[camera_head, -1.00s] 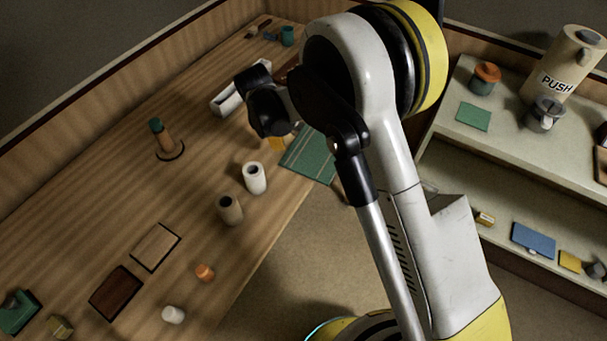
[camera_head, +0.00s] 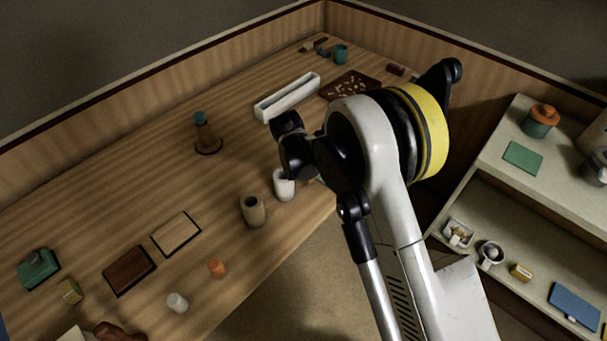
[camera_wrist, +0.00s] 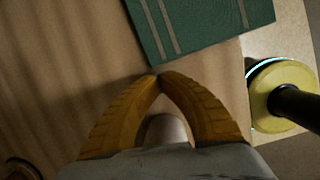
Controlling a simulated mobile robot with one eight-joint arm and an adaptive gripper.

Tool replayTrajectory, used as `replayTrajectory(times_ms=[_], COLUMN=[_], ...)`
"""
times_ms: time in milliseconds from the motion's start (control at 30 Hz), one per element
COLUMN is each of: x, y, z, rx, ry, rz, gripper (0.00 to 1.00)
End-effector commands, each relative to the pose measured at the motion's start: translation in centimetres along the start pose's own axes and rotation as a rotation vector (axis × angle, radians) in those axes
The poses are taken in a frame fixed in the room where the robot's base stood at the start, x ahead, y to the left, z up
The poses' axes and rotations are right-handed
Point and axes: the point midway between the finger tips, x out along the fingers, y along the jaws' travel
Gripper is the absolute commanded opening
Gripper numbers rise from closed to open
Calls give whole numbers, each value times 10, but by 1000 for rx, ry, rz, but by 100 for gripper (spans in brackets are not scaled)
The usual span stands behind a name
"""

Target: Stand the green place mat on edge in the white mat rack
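The green place mat (camera_wrist: 200,22) with pale stripes shows at the top of the wrist view, its near corner just beyond my fingertips. In the head view now my arm hides nearly all of it. My gripper (camera_wrist: 160,75) has its two orange-brown fingers shut, tips together. I see no mat between them, and cannot tell whether the tips touch the mat's edge. The white mat rack (camera_head: 287,98), a long narrow trough, stands on the wooden table towards the back, beyond my wrist in the head view. It looks empty.
A white cup (camera_head: 284,186) and a tan cup (camera_head: 252,211) stand near the table's front edge by my wrist. Shelves (camera_head: 520,190) stand at the right.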

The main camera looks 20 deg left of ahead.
Motion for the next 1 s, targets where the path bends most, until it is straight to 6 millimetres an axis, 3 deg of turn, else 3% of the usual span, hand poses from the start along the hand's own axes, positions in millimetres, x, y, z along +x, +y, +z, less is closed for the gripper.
replayTrajectory(times_ms=[433,633,1000], x=[7,11,5], y=[0,0,0], z=[0,16,16], rx=[1,1,1], ry=[0,0,0], rz=[0,0,0], gripper=[0,0,0])
